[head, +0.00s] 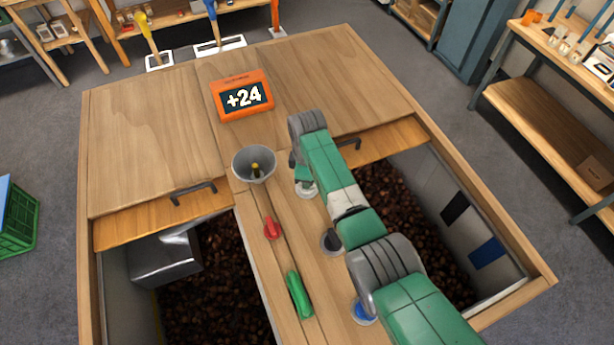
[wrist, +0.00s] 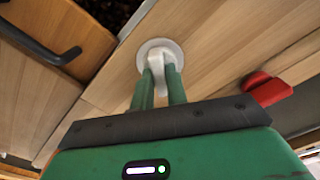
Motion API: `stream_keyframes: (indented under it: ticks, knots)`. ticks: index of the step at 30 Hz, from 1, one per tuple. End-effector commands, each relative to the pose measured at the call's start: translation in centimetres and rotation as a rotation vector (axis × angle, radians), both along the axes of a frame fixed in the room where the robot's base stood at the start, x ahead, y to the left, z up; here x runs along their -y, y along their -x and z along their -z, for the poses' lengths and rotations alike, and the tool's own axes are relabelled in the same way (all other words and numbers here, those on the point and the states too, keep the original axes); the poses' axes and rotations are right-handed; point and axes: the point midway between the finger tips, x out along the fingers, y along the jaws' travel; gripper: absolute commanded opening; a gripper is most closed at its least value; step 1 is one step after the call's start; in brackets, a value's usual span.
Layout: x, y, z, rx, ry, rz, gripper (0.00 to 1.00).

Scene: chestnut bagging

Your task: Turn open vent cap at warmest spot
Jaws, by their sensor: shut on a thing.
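A white round vent cap (head: 307,190) sits on the wooden strip between the two bins. My gripper (head: 303,176) is over it, pointing down. In the wrist view, the white cap (wrist: 158,46) lies flat on the wood, and my gripper (wrist: 161,72) is shut on its raised white grip, one green finger on each side. A black cap (head: 331,241) and a blue cap (head: 363,312) stand nearer on the same strip, partly hidden by my arm.
Open bins of chestnuts (head: 215,285) lie left and right of the strip. A grey funnel-shaped cup (head: 254,165), a red piece (head: 271,228) and a green handle (head: 299,295) stand left of the caps. A dark lid handle (wrist: 40,38) is near my gripper.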

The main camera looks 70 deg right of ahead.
Motion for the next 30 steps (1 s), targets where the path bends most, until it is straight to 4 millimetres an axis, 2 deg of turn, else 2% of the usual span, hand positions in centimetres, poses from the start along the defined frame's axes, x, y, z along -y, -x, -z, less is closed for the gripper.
stream_keyframes:
  ticks: [15,30]
  knots:
    - [0.03,0.00,-0.09,0.000,0.000,-0.392,0.00]
    - [0.03,-0.02,-0.10,0.000,0.000,-0.519,0.00]
